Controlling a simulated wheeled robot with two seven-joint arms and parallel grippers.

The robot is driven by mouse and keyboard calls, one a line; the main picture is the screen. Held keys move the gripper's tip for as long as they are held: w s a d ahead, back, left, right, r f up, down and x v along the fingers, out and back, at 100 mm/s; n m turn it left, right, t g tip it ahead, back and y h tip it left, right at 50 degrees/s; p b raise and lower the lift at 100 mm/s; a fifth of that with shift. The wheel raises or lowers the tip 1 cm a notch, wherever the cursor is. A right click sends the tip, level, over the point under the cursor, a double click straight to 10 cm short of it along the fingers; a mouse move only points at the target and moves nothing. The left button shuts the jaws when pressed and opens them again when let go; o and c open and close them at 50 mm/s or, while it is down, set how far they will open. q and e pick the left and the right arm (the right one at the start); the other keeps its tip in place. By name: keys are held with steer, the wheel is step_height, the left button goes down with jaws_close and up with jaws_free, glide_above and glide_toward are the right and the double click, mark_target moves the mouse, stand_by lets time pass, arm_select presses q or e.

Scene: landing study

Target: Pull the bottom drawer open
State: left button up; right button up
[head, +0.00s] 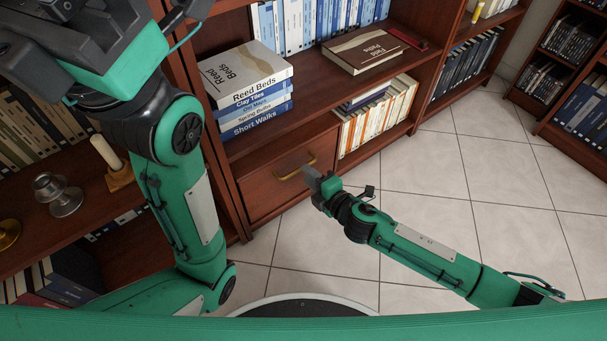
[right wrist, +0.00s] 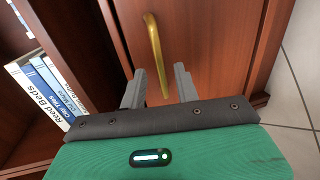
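The bottom drawer (head: 262,196) is a reddish-brown wooden front low in the bookcase, and it looks closed. Its brass bar handle (head: 290,171) is partly hidden by my right gripper (head: 314,184) in the head view. In the right wrist view the drawer front (right wrist: 205,45) fills the upper middle, with the handle (right wrist: 154,45) running nearly upright. There my right gripper (right wrist: 160,72) is open, its two grey fingers to either side of the handle's lower end; contact cannot be told. My left gripper is at the head view's top left, cut by the edge; its fingers are unclear.
A stack of books (head: 248,92) lies on the shelf above the drawer, and upright books (head: 380,118) stand to its right. A candle holder (head: 118,176) and metal cup (head: 57,192) stand on the left shelf. The tiled floor (head: 430,165) before the bookcase is clear.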

steer(key=shift+b+x, duration=0.5)
steer(key=shift+x, duration=1.2)
steer(key=shift+c, duration=0.4)
steer(key=shift+d, duration=0.1)
jaws_close()
